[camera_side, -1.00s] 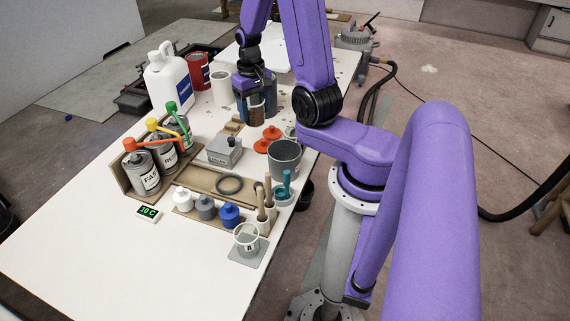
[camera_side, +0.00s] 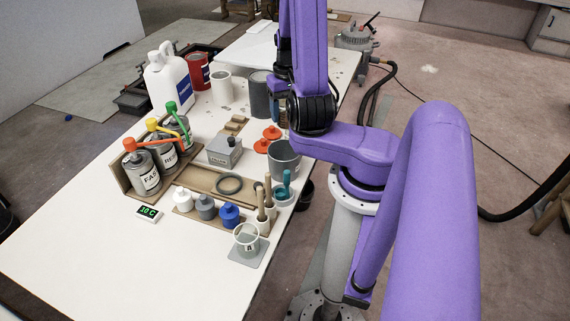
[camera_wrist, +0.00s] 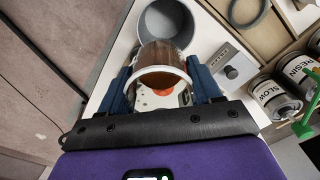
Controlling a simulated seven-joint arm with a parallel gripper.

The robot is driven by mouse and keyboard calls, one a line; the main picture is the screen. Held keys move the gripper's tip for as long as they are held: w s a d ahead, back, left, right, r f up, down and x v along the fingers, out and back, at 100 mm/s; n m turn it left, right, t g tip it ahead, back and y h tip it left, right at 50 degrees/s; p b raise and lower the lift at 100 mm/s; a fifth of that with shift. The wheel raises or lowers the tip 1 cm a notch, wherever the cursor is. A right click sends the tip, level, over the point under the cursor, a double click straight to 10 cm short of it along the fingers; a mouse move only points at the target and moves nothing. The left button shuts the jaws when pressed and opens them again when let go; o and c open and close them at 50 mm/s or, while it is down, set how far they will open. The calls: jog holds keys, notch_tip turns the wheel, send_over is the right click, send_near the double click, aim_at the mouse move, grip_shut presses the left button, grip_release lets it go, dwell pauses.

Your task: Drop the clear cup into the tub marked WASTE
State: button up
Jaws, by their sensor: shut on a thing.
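My gripper (camera_wrist: 160,90) is shut on a see-through cup (camera_wrist: 163,60) with a pale rim and brown-tinted wall, held between its blue fingers. In the side view, my arm hides most of the gripper and cup. A grey open tub (camera_wrist: 148,22) lies just beyond the cup in the wrist view; it also shows in the side view (camera_side: 285,160), on the table's right edge. A taller dark grey container (camera_side: 262,97) stands farther back. I can read no WASTE mark on either. Another clear cup (camera_side: 246,240) marked A stands on a grey pad at the front.
The front-left table is clear.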

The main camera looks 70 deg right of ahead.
aim_at(286, 124)
jog(key=shift+f, duration=2.55)
jog(key=o, duration=1.2)
jog(key=shift+c, duration=0.2)
notch_tip(286, 124, up, 18)
jog(key=shift+f, duration=0.25)
